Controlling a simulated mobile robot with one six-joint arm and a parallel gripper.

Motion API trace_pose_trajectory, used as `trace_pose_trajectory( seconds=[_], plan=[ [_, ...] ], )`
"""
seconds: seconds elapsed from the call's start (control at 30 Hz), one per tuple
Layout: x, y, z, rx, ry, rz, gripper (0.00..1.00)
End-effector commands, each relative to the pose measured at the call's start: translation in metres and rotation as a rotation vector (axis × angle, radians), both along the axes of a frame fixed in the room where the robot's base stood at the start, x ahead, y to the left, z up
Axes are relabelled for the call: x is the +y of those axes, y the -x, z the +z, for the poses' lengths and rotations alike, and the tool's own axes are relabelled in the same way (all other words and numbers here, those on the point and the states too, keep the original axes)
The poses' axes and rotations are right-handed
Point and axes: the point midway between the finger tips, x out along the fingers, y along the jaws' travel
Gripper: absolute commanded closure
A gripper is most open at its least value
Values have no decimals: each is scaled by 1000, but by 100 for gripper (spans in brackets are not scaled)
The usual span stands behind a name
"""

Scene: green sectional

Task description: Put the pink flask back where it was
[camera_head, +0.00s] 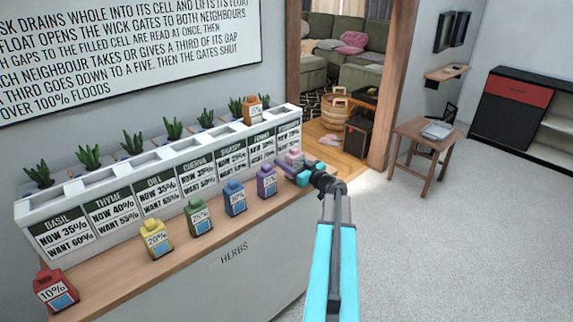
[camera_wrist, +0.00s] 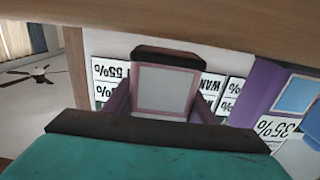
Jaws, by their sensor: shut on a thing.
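The pink flask (camera_head: 294,157) is at the right end of the herb counter, in front of the planter's last sign panels and just right of the purple flask. My gripper (camera_head: 303,172) is shut on it, reaching in from the right. In the wrist view the pink flask (camera_wrist: 165,90), with a pale label, fills the middle between dark gripper parts. That view looks upside down, with the wooden counter (camera_wrist: 200,15) along the top. I cannot tell whether the flask's base touches the counter.
The purple flask (camera_head: 266,182) stands close by on the left. Blue (camera_head: 235,198), green (camera_head: 199,218), yellow (camera_head: 156,239) and red (camera_head: 55,290) flasks stand farther left along the counter. An orange flask (camera_head: 253,110) sits on the white planter (camera_head: 75,192). A stool (camera_head: 425,140) stands right.

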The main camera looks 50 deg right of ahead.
Motion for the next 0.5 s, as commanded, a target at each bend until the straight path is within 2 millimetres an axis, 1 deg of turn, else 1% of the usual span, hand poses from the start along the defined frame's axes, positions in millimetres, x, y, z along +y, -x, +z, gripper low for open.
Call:
trace_pose_trajectory(
  seconds=[0.03,0.13,0.5],
  plan=[
    [-1,0,-5,0,-2,0,77],
    [0,0,-11,0,0,0,77],
    [-1,1,-13,-1,0,-1,77]
  ],
)
